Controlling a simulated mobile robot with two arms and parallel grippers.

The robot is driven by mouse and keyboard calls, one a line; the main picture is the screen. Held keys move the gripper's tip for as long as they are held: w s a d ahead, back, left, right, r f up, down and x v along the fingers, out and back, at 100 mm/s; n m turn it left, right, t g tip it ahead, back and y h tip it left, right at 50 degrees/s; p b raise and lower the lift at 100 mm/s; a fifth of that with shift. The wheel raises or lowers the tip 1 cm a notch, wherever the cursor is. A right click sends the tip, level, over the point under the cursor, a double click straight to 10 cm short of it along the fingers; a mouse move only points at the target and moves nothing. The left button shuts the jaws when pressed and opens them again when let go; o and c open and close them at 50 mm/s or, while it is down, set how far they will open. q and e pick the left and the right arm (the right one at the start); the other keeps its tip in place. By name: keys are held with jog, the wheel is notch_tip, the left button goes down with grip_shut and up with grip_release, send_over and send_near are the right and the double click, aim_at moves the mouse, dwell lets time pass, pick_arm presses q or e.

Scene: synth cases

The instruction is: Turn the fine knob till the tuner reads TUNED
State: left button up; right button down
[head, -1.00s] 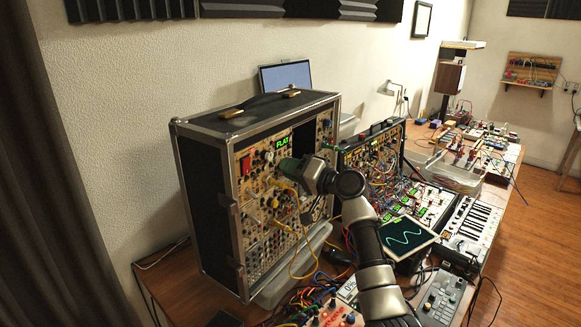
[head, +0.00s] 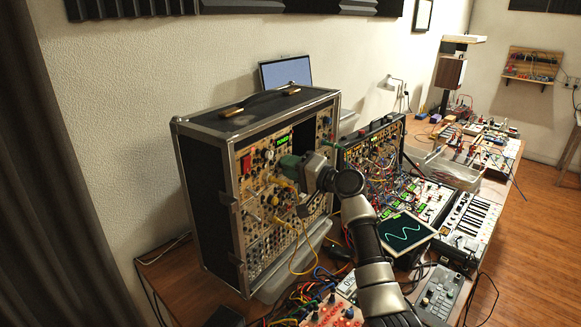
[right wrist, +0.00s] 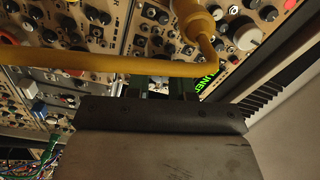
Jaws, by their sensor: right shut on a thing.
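The tuner display (head: 284,140) glows green on the upper panel of the black-cased modular rack (head: 215,165), and its small text appears to read TUNED. In the right wrist view the tuner display (right wrist: 206,84) shows green letters, partly covered by a yellow cable and my gripper. My right gripper (head: 289,164) reaches the panel just below the display, its green fingers shut on the fine knob. The knob itself is mostly hidden by the fingers and the cable. The right gripper (right wrist: 160,90) also shows in the right wrist view. My left gripper is out of view.
A yellow patch cable (right wrist: 110,68) crosses close in front of the fingers, and more yellow cables hang over the panel. A second synth rack (head: 372,150), an oscilloscope screen (head: 406,232) and a keyboard (head: 472,222) stand to the right of my arm.

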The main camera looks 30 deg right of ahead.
jog(key=c, duration=1)
grip_release()
jog(key=b+v, duration=0.4)
jog(key=v, duration=0.7)
jog(key=shift+f, duration=0.1)
